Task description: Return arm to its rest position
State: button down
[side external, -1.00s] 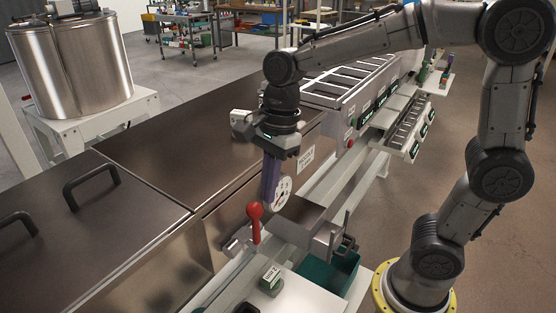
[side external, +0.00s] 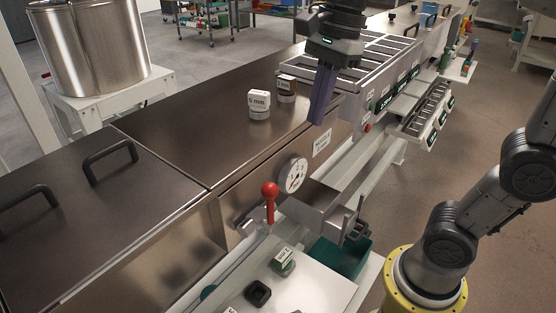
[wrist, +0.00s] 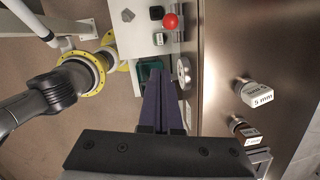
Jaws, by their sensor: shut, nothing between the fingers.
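My gripper (side external: 318,118) hangs above the front edge of the long steel tank lid (side external: 185,150) in the side external view. Its purple fingers are together and empty, pointing down. In the wrist view, my gripper (wrist: 165,75) also shows its two fingers side by side with nothing between them. Much of my upper arm is out of the side frame.
A white "5 mm" block (side external: 259,102) and a brown-sided block (side external: 287,86) stand on the lid left of my gripper. A red-knobbed lever (side external: 270,190) and round dial (side external: 293,174) are below. A slotted rack (side external: 352,72) is close right.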

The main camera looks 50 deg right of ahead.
jog(key=s+d+f+n+t+h, duration=0.1)
jog(key=s+f+n, duration=0.4)
jog(key=n, duration=0.5)
jog(key=s+d+f+n+t, duration=0.3)
jog(key=s+f+n, duration=0.2)
jog(key=n, duration=0.5)
jog(key=shift+d+f+h, duration=0.25)
jog(key=shift+h, duration=0.15)
jog(key=shift+s, duration=0.1)
